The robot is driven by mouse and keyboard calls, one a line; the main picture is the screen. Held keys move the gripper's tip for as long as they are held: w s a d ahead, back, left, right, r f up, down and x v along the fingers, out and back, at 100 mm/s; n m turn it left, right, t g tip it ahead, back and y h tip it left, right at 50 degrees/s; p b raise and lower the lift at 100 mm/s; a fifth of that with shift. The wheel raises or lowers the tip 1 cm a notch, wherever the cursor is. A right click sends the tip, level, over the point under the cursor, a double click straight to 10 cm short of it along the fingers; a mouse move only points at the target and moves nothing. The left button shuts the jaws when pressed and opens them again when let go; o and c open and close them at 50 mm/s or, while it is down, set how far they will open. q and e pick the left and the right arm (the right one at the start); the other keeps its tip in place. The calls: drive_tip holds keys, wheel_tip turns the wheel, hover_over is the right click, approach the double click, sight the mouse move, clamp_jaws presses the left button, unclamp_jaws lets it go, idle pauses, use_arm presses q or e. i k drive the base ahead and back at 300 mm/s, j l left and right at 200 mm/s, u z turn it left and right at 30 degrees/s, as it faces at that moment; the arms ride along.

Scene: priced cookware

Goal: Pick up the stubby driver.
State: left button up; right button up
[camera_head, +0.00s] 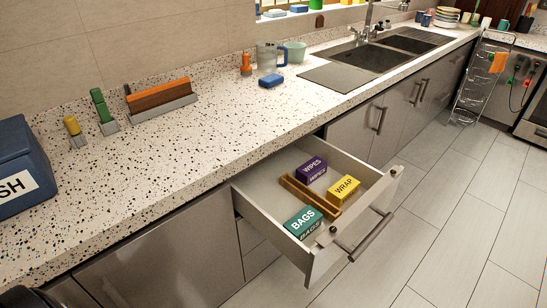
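No tool in view is clearly marked as the stubby driver. A short yellow-handled item (72,126) stands upright in a small grey holder on the counter at the left. A taller green-handled item (101,107) stands in a similar holder beside it. A small orange item (246,64) stands farther back near the wall. I cannot tell which of these, if any, is the driver. Neither of my grippers shows; only a dark part, possibly mine, shows at the bottom left corner.
The speckled counter (190,150) is clear in front. An open drawer (260,198) juts out, holding WIPES (311,170), WRAP (343,189) and BAGS (302,222) boxes. A blue bin (20,165), wooden block in a grey rack (160,98), blue sponge (271,80) and sink (350,57) stand around.

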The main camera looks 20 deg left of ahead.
sight(70, 122)
drive_tip(key=u, duration=2.05)
drive_tip(key=z, duration=2.05)
drive_tip(key=u, duration=2.05)
drive_tip(key=k+j+z, duration=0.1)
drive_tip(key=z, duration=0.25)
drive_tip(key=k+j+z, duration=0.1)
drive_tip(key=z, duration=0.3)
drive_tip(key=k+j+z, duration=0.1)
drive_tip(key=z, duration=0.25)
